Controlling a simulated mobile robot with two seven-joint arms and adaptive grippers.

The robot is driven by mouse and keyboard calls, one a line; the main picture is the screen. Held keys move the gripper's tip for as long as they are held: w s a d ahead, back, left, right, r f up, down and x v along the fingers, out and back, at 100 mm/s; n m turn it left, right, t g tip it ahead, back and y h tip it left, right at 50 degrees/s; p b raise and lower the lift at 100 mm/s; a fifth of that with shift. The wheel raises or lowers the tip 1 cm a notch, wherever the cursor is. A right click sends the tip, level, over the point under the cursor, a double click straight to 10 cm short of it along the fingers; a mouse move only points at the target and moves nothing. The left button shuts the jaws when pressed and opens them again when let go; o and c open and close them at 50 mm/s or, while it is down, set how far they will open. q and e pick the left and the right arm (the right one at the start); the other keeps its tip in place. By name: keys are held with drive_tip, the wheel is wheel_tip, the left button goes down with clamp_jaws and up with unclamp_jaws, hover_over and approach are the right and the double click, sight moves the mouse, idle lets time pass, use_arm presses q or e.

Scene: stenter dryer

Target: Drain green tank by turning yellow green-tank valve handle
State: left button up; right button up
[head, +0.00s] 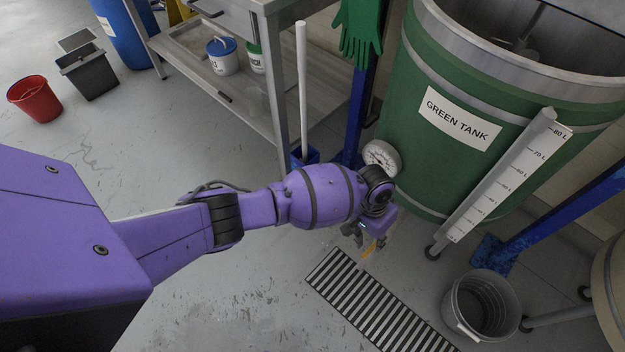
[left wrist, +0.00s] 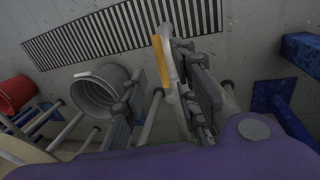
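The green tank (head: 415,110) stands at the upper right of the head view, with a "GREEN TANK" label and a level scale. My left gripper (head: 368,236) is below the tank's lower left side, above the floor. The yellow valve handle (head: 369,252) shows only partly beside the fingers. In the left wrist view the yellow handle (left wrist: 163,62) lies between the parted fingers of my left gripper (left wrist: 155,80), much closer to the right finger. I cannot tell whether it touches that finger. The valve body is mostly hidden. My right gripper is not in view.
A striped floor grate (head: 375,305) lies below the gripper. A grey bucket (head: 483,303) stands to its right, near a blue frame leg (head: 560,220). A round dial gauge (head: 381,156) sits close to my wrist. A metal shelf table (head: 270,60) stands at the back.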

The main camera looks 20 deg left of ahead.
use_arm(q)
drive_tip(key=shift+w+d+f+b, duration=0.1)
drive_tip(key=shift+d+f+b, duration=0.05)
drive_tip(key=shift+f, duration=0.5)
drive_tip(key=shift+w+d+f+b, duration=0.1)
drive_tip(key=shift+f+b, duration=0.05)
drive_tip(key=shift+f, duration=0.5)
clamp_jaws()
